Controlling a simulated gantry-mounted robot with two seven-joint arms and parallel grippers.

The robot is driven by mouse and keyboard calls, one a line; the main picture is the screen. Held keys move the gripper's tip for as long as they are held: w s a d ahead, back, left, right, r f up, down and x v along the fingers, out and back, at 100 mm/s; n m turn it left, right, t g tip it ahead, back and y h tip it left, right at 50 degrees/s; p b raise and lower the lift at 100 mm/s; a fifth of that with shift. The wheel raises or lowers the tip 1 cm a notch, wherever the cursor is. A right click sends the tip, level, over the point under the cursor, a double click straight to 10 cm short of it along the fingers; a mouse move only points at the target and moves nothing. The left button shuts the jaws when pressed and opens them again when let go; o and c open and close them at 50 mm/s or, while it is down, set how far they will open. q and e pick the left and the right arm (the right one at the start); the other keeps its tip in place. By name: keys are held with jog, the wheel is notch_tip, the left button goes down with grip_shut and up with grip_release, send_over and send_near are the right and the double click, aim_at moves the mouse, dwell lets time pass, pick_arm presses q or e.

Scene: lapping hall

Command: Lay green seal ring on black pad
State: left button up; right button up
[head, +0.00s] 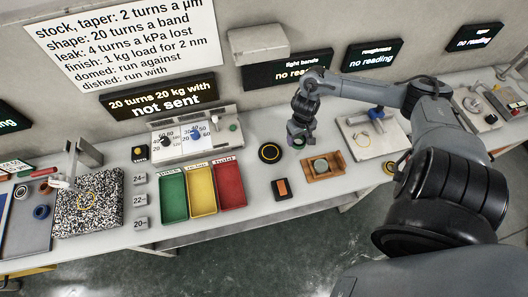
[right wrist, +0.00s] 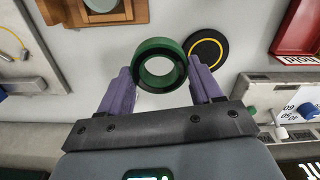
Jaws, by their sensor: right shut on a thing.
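My right gripper (head: 299,140) hangs above the bench, right of a round black pad (head: 270,153) with a yellow circle. In the right wrist view, its two purple fingers (right wrist: 163,82) are shut on the green seal ring (right wrist: 160,47), one on each side. The ring's open hole faces the camera. In the head view the ring is small and largely hidden at the fingertips. The black pad (right wrist: 207,49) lies beyond the ring, up and to the right in the wrist view, with nothing on it. My left gripper is not in view.
A wooden fixture (head: 339,169) with a round disc stands right of the pad. A black and orange device (head: 282,189) lies in front of it. Green, yellow and red trays (head: 230,186) stand left. A gauge panel (head: 219,136) is behind them. Bare bench surrounds the pad.

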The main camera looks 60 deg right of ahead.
jog(key=b, duration=0.3)
send_over(270, 151)
notch_tip(270, 151, down, 8)
jog(key=shift+a+r, duration=0.1)
jog(key=shift+r, duration=0.05)
notch_tip(270, 151, down, 4)
jog(key=shift+r+b, duration=0.25)
jog(key=shift+b, duration=0.2)
jog(key=shift+f, duration=0.2)
jog(key=o, duration=1.1)
jog(key=shift+f, duration=0.15)
